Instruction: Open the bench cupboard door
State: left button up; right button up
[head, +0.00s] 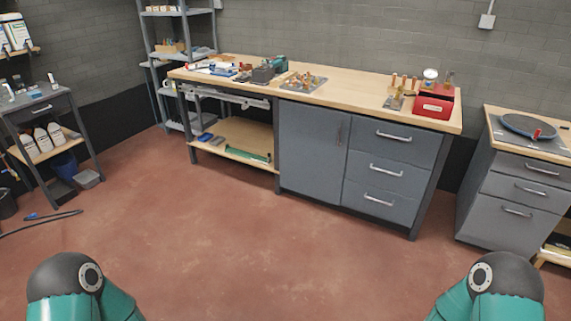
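The bench cupboard door (309,149) is a flat dark grey panel in the middle of the workbench front. It is shut, flush with the drawers to its right. A dark upright handle (339,131) sits near its right edge, at the upper part. The door is well ahead of me across the floor. Only rounded joints of my two arms show at the bottom left and bottom right corners. Both grippers are out of the picture.
Red-brown floor (260,235) is clear between me and the bench. Drawers (386,168) flank the door on the right; an open shelf (235,137) is on the left. A grey drawer cabinet (513,190) stands at right, a trolley (45,115) and hose (45,217) at left.

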aim_at(314, 140)
jog(key=u, duration=0.05)
jog(key=k, duration=0.3)
jog(key=z, duration=0.1)
jog(key=i, duration=1.75)
jog(key=u, duration=0.35)
jog(key=i, duration=1.65)
jog(key=z, duration=0.2)
